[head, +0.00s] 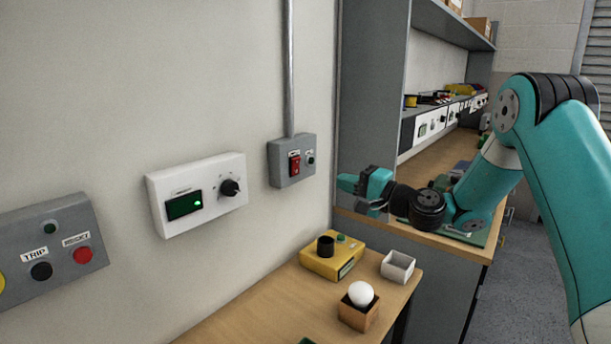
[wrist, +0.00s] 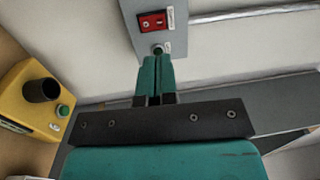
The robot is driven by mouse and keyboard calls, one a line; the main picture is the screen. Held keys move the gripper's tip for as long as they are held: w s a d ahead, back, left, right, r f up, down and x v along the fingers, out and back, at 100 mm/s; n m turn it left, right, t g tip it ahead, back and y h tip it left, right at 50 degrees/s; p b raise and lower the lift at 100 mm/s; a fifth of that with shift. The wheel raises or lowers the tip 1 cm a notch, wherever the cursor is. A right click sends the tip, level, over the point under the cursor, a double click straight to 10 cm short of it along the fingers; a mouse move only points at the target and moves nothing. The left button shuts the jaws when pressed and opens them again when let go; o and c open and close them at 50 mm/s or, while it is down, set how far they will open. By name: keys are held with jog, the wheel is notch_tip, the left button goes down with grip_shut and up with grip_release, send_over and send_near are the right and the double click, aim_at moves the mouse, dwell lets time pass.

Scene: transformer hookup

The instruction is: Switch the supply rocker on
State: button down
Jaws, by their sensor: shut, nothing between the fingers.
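The supply rocker (head: 295,165) is a red switch on a grey wall box (head: 278,177) at the foot of a vertical conduit. A small dark round indicator sits beside it on the box. In the wrist view the red rocker (wrist: 152,22) shows near the top, on the box face (wrist: 177,42). My gripper (head: 342,182) is right of the box in the head view, its fingers pointing left towards the wall. In the wrist view its closed fingertips (wrist: 157,58) lie just below the rocker in the picture, by the round indicator. Contact cannot be told. The fingers hold nothing.
A white meter box (head: 197,193) and a grey trip/reset box (head: 50,252) are on the wall to the left. Below, a wooden bench (head: 250,309) bears a yellow device (head: 327,266), a white tray (head: 398,267) and a bulb on a wooden block (head: 358,314). A grey cabinet panel (head: 370,90) stands behind my gripper.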

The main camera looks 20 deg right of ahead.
jog(key=shift+w+d+f+m+t+h, duration=0.15)
jog(key=shift+d+m+t, duration=0.1)
jog(key=shift+d, duration=0.2)
jog(key=shift+w+d+f+m+t+h, duration=0.15)
jog(key=shift+d+m, duration=0.1)
jog(key=shift+d, duration=0.2)
jog(key=shift+a+r, duration=0.1)
jog(key=p, duration=1.3)
send_near(297, 160)
jog(key=x, duration=0.6)
jog(key=shift+w+a+r, duration=0.1)
jog(key=shift+w+r, duration=0.05)
jog(key=shift+w, duration=0.05)
jog(key=shift+w+a, duration=0.25)
jog(key=shift+w, duration=0.2)
